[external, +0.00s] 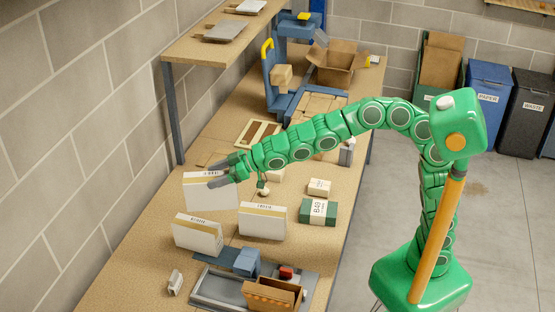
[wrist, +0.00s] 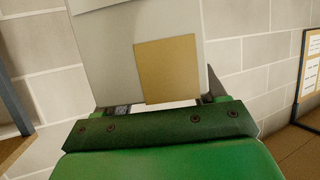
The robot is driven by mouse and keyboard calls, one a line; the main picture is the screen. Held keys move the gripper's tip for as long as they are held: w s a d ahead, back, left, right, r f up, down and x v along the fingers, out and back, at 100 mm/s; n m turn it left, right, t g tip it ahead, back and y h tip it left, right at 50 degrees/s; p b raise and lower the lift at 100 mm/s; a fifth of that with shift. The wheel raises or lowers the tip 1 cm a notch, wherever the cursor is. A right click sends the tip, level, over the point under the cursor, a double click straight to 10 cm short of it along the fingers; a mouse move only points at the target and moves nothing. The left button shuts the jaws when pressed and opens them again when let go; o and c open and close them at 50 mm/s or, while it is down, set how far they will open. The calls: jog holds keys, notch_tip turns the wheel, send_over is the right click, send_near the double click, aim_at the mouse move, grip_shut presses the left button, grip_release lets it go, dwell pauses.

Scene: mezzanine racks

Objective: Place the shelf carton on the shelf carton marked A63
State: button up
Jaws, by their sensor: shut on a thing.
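My gripper (external: 226,172) is shut on a white shelf carton (external: 210,195) at the left of the workbench. In the wrist view the held carton (wrist: 120,58) fills the space ahead of the jaws and shows a tan patch. A second white shelf carton (external: 197,237), with a tan band, stands below it in the picture. A third similar carton (external: 262,224) stands to its right. Both have small dark marks on their labels, too small to read surely, so I cannot tell which is A63. Whether the held carton touches anything below is unclear.
A green box with a white label (external: 332,212) and a small tan box (external: 319,187) lie right of the cartons. A grey tray (external: 215,288) with an orange-brown bin (external: 270,296) is at the front. A raised shelf (external: 215,45) and an open cardboard box (external: 335,62) are farther back.

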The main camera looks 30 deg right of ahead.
aim_at(198, 196)
jog(key=w+a+f, duration=0.1)
jog(key=a+f, duration=0.1)
jog(key=w+a+f, duration=0.1)
jog(key=f, duration=0.1)
jog(key=w+a+f, duration=0.2)
jog(key=shift+a+f, duration=0.15)
jog(key=shift+a, duration=0.15)
jog(key=shift+w+a+f, duration=0.15)
jog(key=shift+f, duration=0.2)
jog(key=shift+w+a+f, duration=0.1)
jog(key=shift+f, duration=1.65)
jog(key=o, duration=1.7)
jog(key=shift+o, duration=0.2)
jog(key=shift+s+d+r, duration=0.1)
jog(key=shift+d+r, duration=0.05)
jog(key=shift+r, duration=0.05)
jog(key=shift+v, duration=5.85)
jog(key=shift+r, duration=0.1)
